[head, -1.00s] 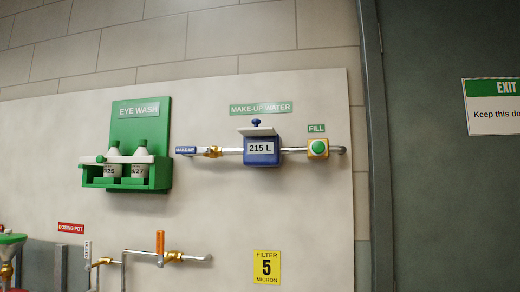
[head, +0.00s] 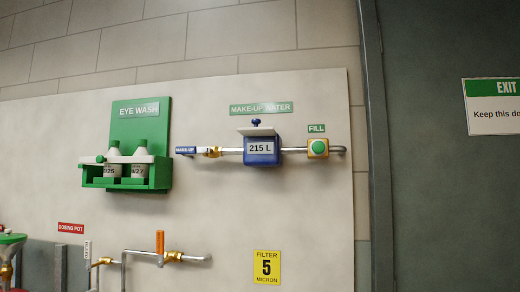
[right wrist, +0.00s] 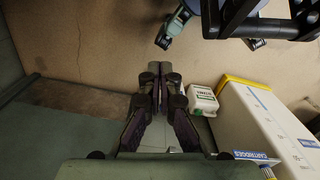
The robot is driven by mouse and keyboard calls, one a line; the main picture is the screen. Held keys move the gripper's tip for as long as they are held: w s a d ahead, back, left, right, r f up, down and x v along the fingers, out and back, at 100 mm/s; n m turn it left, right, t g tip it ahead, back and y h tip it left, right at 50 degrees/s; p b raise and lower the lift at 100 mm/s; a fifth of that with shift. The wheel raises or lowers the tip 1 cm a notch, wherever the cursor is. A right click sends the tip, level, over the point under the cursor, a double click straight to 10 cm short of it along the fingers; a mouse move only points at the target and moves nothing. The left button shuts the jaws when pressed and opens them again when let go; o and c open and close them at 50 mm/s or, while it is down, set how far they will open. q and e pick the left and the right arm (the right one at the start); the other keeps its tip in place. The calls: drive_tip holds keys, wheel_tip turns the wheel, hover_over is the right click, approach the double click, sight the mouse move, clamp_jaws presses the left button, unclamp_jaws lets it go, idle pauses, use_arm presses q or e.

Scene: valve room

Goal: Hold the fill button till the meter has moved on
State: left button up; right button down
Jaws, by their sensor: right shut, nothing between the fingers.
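The green round fill button (head: 318,147) sits in a yellow housing on the pipe at the right of the wall panel, under a FILL label (head: 316,128). The blue make-up water meter (head: 262,151) is to its left on the same pipe and reads 215 L, with its lid up. No gripper shows in the head view, and nothing touches the button. My right gripper (right wrist: 166,70) shows in the right wrist view, shut and empty, away from the button. My left gripper is not in view.
A green eye wash station (head: 128,175) with two bottles hangs left of the meter. An orange-handled valve (head: 160,242) is on the lower pipe. A grey door (head: 440,190) is at right.

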drive_tip(key=w+a+r+t+p, duration=0.1)
drive_tip(key=w+r+t+p, duration=1.05)
drive_tip(key=w+r, duration=2.3)
drive_tip(key=w+a+r+n+t+y+p, duration=0.1)
drive_tip(key=r+t, duration=0.3)
drive_tip(key=r, duration=1)
drive_tip(key=w+a+r+n+t+y+p, duration=0.1)
drive_tip(key=w+r+t+y+p, duration=0.1)
drive_tip(key=r, duration=1.1)
drive_tip(key=w+a+r+n+t+y+p, duration=0.1)
drive_tip(key=w+r+t+y, duration=0.2)
drive_tip(key=r+t, duration=0.4)
wheel_tip(320, 180, up, 8)
drive_tip(key=shift+w+a+f+n+y+p, duration=0.2)
drive_tip(key=shift+w+a+n+y+p, duration=0.15)
drive_tip(key=shift+w, duration=0.35)
